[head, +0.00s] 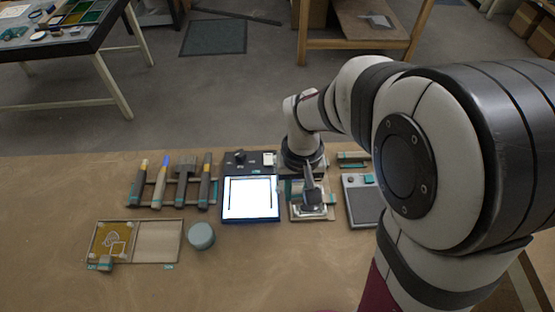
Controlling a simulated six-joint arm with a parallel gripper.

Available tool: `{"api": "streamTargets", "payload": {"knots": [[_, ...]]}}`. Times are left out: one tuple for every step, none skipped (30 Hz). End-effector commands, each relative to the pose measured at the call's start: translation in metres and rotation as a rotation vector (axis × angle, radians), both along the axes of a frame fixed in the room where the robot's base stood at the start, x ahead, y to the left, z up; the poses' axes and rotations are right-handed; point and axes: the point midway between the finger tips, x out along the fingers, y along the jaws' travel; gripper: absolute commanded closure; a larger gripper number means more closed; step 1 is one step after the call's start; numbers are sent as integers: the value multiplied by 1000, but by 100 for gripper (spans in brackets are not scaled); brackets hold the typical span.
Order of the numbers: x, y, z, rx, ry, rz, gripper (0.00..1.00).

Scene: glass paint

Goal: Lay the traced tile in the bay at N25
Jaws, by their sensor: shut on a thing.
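A tray with two square bays lies at the front left. Its left bay holds an amber tile (111,240) with pale traced lines on it. Its right bay (156,241) looks bare and beige. My gripper (312,198) points down at a small pale stand (315,214) right of the lit panel. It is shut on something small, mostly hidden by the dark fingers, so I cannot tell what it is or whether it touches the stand.
A lit white panel (250,199) with thin lines stands mid-bench. A rack of several handled tools (172,182) is left of it. A round grey-green pot (201,236) stands between tray and panel. A grey pad (363,203) is at the right. The bench front is clear.

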Motion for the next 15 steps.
{"api": "streamTargets", "payload": {"knots": [[2,9,-1,0,2,10,100],[5,17,-2,0,2,15,100],[8,30,-4,0,3,23,100],[10,43,-5,0,2,30,100],[11,56,-7,0,3,37,100],[13,76,-10,0,3,46,100],[13,91,-13,0,2,53,100],[12,107,-16,-1,3,61,100],[10,129,-19,-1,3,69,100],[7,146,-22,-1,3,77,100],[3,163,-26,-1,2,84,100],[-4,187,-30,-1,2,93,100],[-10,205,-34,-1,2,102,100],[-18,223,-38,-1,2,108,100],[-29,244,-43,-1,2,116,100]]}}
